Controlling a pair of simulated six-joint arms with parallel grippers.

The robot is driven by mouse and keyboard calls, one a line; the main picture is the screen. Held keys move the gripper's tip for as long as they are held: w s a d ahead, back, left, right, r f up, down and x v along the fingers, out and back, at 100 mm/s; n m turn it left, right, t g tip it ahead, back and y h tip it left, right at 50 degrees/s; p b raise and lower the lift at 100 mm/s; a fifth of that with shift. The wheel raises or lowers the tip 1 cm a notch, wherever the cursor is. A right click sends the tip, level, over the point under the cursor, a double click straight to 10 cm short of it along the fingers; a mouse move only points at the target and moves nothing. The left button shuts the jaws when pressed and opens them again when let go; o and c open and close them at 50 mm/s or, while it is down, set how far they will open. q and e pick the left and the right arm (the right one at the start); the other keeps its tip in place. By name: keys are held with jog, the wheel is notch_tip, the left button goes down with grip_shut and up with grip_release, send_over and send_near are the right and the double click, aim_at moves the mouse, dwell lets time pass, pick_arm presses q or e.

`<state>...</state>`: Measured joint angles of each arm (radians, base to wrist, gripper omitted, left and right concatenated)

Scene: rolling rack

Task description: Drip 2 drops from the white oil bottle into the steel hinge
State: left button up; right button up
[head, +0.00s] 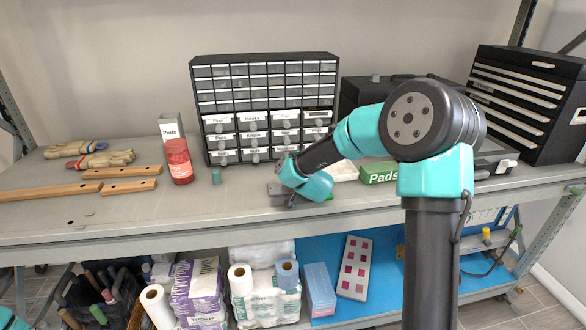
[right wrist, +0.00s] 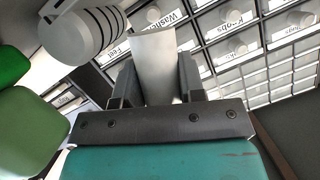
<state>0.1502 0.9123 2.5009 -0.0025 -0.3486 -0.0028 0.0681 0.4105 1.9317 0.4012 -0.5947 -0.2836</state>
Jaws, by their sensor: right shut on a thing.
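In the right wrist view, my right gripper (right wrist: 156,78) is shut on a plain white object, which I take to be the white oil bottle (right wrist: 155,50). Its tip cannot be made out. A grey ribbed barrel, likely the steel hinge (right wrist: 88,36), lies close by at the upper left. The bottle is hidden there. My left gripper is out of view.
A drawer cabinet (head: 265,70) stands behind. The front-left shelf is mostly clear.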

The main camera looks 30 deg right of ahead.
jog(key=shift+s+d+r, duration=0.1)
jog(key=shift+d+r, duration=0.05)
jog(key=shift+r, duration=0.3)
jog(key=shift+a+r, duration=0.2)
jog(key=shift+r, duration=2.3)
jog(key=shift+n+g+h, duration=0.7)
jog(key=shift+n+g, duration=0.1)
jog(key=shift+n, duration=0.5)
jog(key=shift+a, duration=0.1)
jog(key=a+f+v, duration=0.1)
jog(key=a+v, duration=0.1)
jog(key=v, duration=0.8)
